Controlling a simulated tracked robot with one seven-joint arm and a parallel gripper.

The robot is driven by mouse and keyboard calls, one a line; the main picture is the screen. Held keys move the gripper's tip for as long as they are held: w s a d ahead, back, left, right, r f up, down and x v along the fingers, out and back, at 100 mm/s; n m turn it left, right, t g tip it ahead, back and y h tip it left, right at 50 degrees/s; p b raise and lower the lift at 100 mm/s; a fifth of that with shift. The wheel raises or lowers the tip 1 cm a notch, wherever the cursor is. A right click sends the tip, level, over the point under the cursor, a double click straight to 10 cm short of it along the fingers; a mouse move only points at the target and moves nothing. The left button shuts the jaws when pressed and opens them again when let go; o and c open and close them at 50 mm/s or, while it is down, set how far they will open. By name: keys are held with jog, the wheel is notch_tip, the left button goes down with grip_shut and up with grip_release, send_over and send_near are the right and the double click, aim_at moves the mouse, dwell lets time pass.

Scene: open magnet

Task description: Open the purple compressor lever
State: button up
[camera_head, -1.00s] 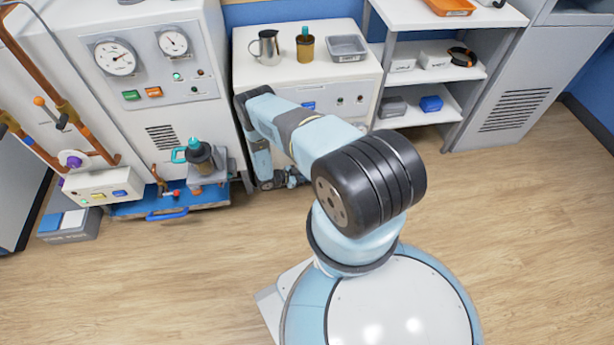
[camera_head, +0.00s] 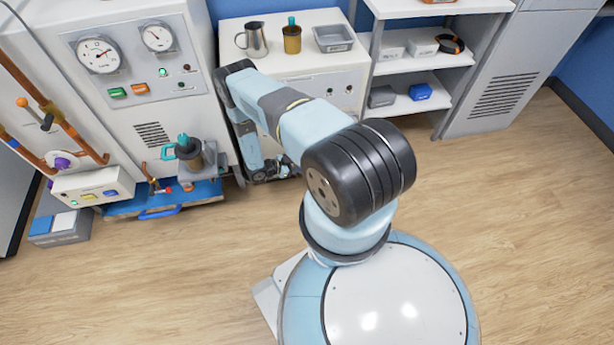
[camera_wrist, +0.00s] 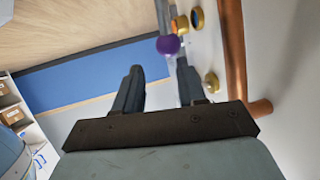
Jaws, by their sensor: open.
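The purple lever knob (camera_head: 62,163) shows in the head view at the far left, on a pale round plate beside copper pipes and above a white control box. In the wrist view the purple knob (camera_wrist: 168,44) is a round ball beyond my fingertips, nearer the right finger. My gripper (camera_wrist: 158,68) is open, with nothing seen between its two dark fingers. The knob appears ahead of the fingers; I cannot tell the exact distance. The lever's arm is mostly hidden behind the knob. In the head view my arm's lower end is by the grey-white cabinet and its fingers are not clear.
A copper pipe (camera_wrist: 233,50) runs close to the right of my gripper. Brass fittings (camera_wrist: 210,83) sit near the right finger. The wood floor (camera_head: 180,260) in front is clear.

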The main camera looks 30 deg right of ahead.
jog(key=s+a+r, duration=0.3)
jog(key=s+r, duration=0.4)
jog(key=s, duration=0.4)
jog(key=shift+s+a+r, duration=0.15)
jog(key=shift+s+r, duration=0.2)
jog(key=shift+r, duration=0.05)
jog(key=shift+c, duration=0.2)
